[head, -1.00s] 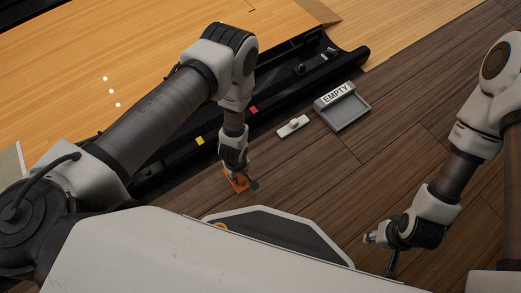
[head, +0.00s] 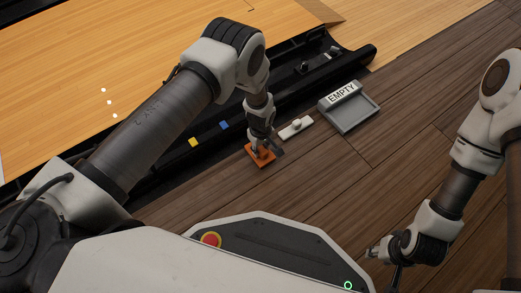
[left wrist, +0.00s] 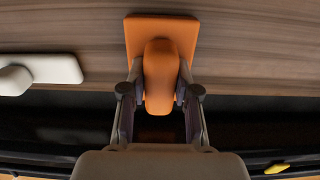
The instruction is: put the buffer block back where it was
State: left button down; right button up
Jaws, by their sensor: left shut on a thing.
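The orange block (head: 259,158) has a flat base and a raised handle. My left gripper (head: 258,148) is shut on that handle, at or just above the dark wood floor; I cannot tell if the base touches it. In the left wrist view the handle of the orange block (left wrist: 163,75) sits between the fingers, with the base pointing away. A white block with a knob (head: 296,127) lies on the floor just beyond, beside the black channel; it also shows in the left wrist view (left wrist: 50,68). My right gripper (head: 376,250) is far off at the lower right, its jaws unclear.
A grey tray marked EMPTY (head: 350,112) stands on the floor right of the white block. The black channel (head: 315,68) runs along the light wooden lane, with yellow (head: 194,142) and blue (head: 224,125) marks on its edge. The floor at right is clear.

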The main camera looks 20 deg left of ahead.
aim_at(261, 147)
pick_arm(q)
jog(key=shift+f, duration=0.15)
jog(key=c, duration=0.8)
grip_release()
jog(key=shift+c, duration=0.2)
jog(key=shift+r, duration=0.45)
notch_tip(261, 147, up, 12)
jog(key=f+p, duration=0.1)
jog(key=p, duration=0.6)
jog(key=s+a+m, duration=0.3)
jog(key=s+a, duration=0.1)
jog(key=s, duration=0.4)
jog(key=s+a+m, duration=0.2)
jog(key=s+a, duration=0.2)
jog(key=s, duration=0.4)
jog(key=s+a+r+m, duration=0.2)
jog(key=s+r+m, duration=0.3)
jog(key=s, duration=0.6)
